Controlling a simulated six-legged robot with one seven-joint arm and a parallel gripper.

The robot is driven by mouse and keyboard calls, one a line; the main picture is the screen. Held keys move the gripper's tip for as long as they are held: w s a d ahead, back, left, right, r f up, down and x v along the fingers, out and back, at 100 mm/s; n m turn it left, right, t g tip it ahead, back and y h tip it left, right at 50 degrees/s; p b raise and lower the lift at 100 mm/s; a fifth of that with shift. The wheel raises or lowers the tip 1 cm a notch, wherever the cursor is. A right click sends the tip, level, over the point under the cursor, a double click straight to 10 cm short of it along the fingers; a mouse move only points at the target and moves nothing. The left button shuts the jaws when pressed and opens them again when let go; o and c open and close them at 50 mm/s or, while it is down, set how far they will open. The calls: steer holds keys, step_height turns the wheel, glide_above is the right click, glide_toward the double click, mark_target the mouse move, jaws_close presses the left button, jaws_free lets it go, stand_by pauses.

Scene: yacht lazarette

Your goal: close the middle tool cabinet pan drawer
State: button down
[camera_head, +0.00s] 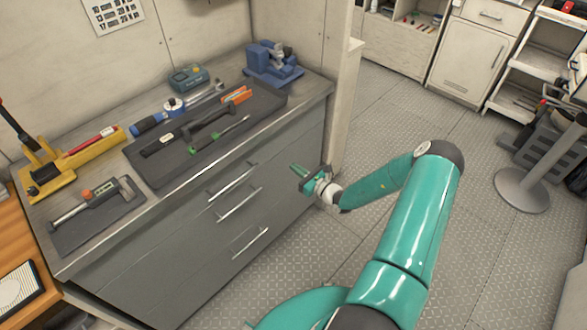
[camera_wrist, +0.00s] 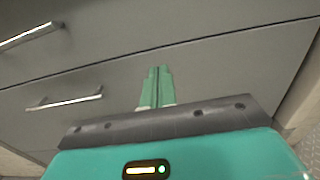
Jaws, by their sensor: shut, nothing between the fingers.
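The grey tool cabinet (camera_head: 215,240) stands at the left in the head view, with three stacked drawer fronts. The middle drawer's bar handle (camera_head: 239,204) lies between the top handle (camera_head: 232,180) and the bottom handle (camera_head: 250,243). The drawer fronts look flush or nearly so; a small gap cannot be ruled out. My gripper (camera_head: 298,170) is shut and empty near the cabinet's right end. In the wrist view its green fingertips (camera_wrist: 158,70) point at a grey drawer front, just below a dark seam. Contact cannot be told. Two handles (camera_wrist: 30,37) (camera_wrist: 64,102) show to their left.
Tools and dark trays lie on the cabinet top (camera_head: 155,205), with a blue vise (camera_head: 272,64) at its back right. A pale post (camera_head: 343,100) stands by the cabinet's right end. The floor (camera_head: 385,115) beyond is clear up to a stanchion base (camera_head: 522,190) at right.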

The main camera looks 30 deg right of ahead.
steer(key=v, duration=1.1)
steer(key=s+a+r+n+g+y, duration=0.2)
steer(key=a+r+n+g, duration=0.5)
steer(key=a+r+n, duration=0.3)
steer(key=s+a+r+n+g+y, duration=0.25)
steer(key=a+r+n+g, duration=0.55)
steer(key=r, duration=0.4)
steer(key=s+a+r+n+t+h, duration=0.1)
steer(key=s+a+r+n+h, duration=0.1)
steer(key=s+r+n+h, duration=0.3)
steer(key=s+a+r+n+t+h, duration=0.2)
steer(key=s+r+n+h, duration=0.3)
steer(key=s+r+n, duration=0.4)
steer(key=s+a+r, duration=0.1)
steer(key=s+r, duration=0.2)
steer(key=r, duration=0.2)
steer(key=shift+t+h, duration=0.3)
steer(key=shift+h, duration=0.05)
steer(key=shift+a, duration=0.15)
